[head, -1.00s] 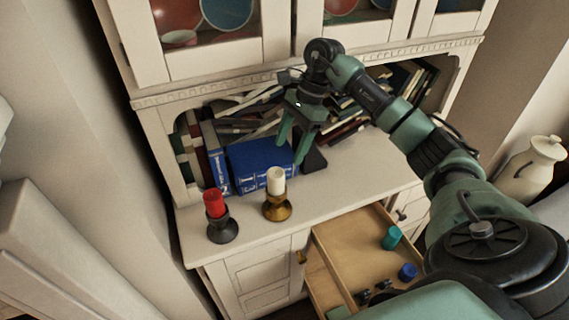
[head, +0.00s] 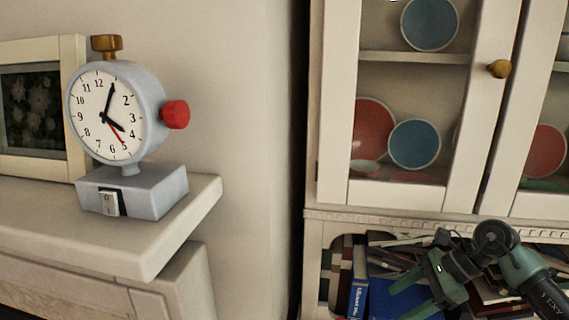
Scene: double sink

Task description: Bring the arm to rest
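My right arm comes in from the lower right. Its green gripper (head: 408,296) shows at the bottom edge, in front of the books in the cabinet's open shelf. The two fingers are spread apart with nothing seen between them; blue books show behind. The lower finger is partly cut off by the picture's edge. My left gripper is not in view.
The cream cabinet (head: 330,195) has glass doors with red and blue plates (head: 414,144) behind them. Blue books (head: 357,298) stand in the shelf beside my gripper. At left, a grey clock (head: 118,112) stands on a mantel (head: 60,230) with a framed picture (head: 40,110) behind.

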